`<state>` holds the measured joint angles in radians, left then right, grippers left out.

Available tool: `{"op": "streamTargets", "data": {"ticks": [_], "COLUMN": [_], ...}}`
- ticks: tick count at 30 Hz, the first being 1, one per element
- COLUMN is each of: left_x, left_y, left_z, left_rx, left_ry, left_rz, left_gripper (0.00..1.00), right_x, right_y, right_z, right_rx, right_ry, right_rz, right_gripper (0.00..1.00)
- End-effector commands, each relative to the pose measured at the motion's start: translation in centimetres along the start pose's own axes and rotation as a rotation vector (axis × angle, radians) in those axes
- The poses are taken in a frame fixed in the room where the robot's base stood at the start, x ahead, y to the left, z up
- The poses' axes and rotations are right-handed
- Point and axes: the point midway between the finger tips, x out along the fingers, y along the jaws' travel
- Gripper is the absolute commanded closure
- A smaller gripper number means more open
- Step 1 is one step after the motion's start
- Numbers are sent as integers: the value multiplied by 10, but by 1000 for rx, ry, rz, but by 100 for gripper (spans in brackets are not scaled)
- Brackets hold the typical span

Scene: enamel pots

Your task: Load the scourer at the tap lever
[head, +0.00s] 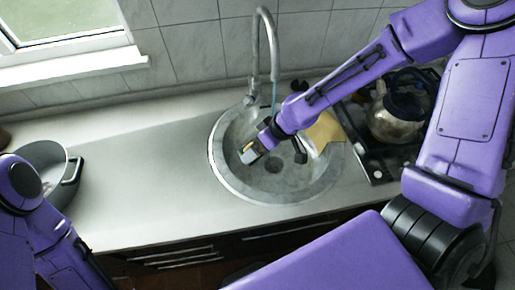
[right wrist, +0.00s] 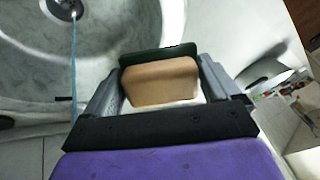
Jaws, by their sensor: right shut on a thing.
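The scourer (right wrist: 160,82), a tan block with a dark green edge, is between the jaws of my right gripper (right wrist: 158,88) in the right wrist view. In the head view my right gripper (head: 252,151) is shut on it above the round steel sink (head: 217,160), apart from the tap. The tall curved tap (head: 255,60) stands behind the sink. A thin light-blue stream falls from its spout and shows in the right wrist view (right wrist: 74,60), left of the gripper. The tap lever is not clear. My left gripper is out of view.
A grey pot (head: 45,160) stands on the counter at the left. A yellowish cloth-like piece (head: 325,130) lies at the sink's right rim. A kettle (head: 397,118) stands on the dark hob at the right. The counter (head: 150,165) between pot and sink is clear.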

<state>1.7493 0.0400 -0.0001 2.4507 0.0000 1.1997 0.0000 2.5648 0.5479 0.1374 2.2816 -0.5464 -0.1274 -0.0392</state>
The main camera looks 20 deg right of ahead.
Motion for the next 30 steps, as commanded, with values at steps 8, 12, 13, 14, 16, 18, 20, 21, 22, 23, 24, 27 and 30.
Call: {"op": "streamTargets", "data": {"ticks": [8,12,13,14,16,18,20,21,22,23,24,27,30], "left_x": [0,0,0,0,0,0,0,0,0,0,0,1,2], "left_y": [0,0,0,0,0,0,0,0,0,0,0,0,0], "left_z": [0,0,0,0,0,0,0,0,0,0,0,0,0], "left_rx": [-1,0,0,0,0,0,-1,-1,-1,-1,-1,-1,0], "left_ry": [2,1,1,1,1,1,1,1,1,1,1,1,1], "left_rz": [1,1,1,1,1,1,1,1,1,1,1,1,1], "left_gripper": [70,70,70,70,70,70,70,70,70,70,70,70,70], "right_x": [2,3,3,4,4,5,5,5,6,6,6,7,7], "right_y": [33,49,53,56,64,72,79,83,87,90,95,104,110], "right_z": [-10,-15,-16,-17,-20,-22,-24,-25,-27,-27,-28,-32,-33], "right_rx": [6,5,6,5,6,6,7,5,5,5,6,4,4], "right_ry": [2,2,2,2,2,2,1,1,1,1,1,1,0], "right_rz": [0,1,1,1,0,1,2,2,2,2,2,3,1], "right_gripper": [35,35,35,35,35,35,35,35,35,35,35,35,35]}}
